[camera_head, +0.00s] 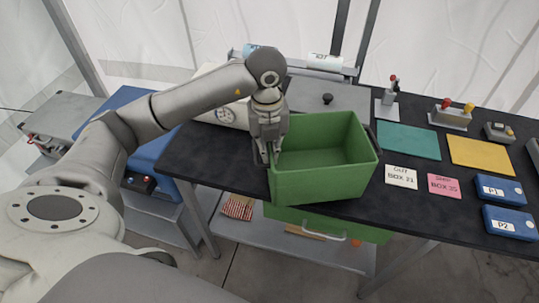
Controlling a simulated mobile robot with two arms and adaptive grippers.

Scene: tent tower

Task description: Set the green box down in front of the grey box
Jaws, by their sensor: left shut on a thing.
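The green box (320,186) is an open, empty bin at the front middle of the black table (390,215), overlapping the table's front edge in the picture. My left gripper (268,155) points down and is shut on the green box's left wall. I cannot tell whether the box's underside touches the table. The grey box (347,97), with a flat grey top and a black knob, stands behind the green box, which hides its lower front. My right gripper is out of view.
A white cylinder with a gauge (226,117) lies left of the gripper. Right of the green box are teal (408,140) and yellow (482,152) mats, two cards (401,177), and blue cases (499,190). Another green container (375,233) is below the tabletop.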

